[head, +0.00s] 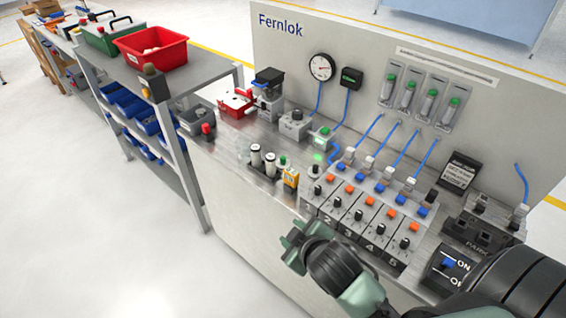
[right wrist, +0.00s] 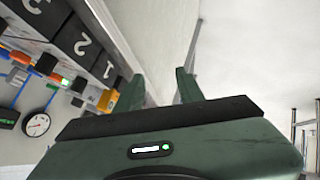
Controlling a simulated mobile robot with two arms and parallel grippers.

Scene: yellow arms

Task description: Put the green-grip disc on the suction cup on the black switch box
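My right gripper (head: 293,248) is in front of the bench's front edge, over the floor. In the right wrist view its two green fingers (right wrist: 162,88) stand apart with nothing between them. A small green-topped piece (head: 282,161) stands on the bench behind the yellow box; it may be the green-grip disc, but it is too small to tell. A small black and white piece (head: 315,170) stands right of it; I cannot tell whether it is the suction cup. A black switch box (head: 447,268) marked ON, with a blue switch, sits at the bench's front right. My left gripper is not in view.
A row of numbered black valve blocks (head: 359,214) lines the bench front. White-topped cylinders (head: 256,155) and a yellow box (head: 291,180) stand to its left. A back panel (head: 300,35) carries a gauge (head: 321,67). A shelf with a red bin (head: 152,48) is at left. The floor (head: 90,240) is clear.

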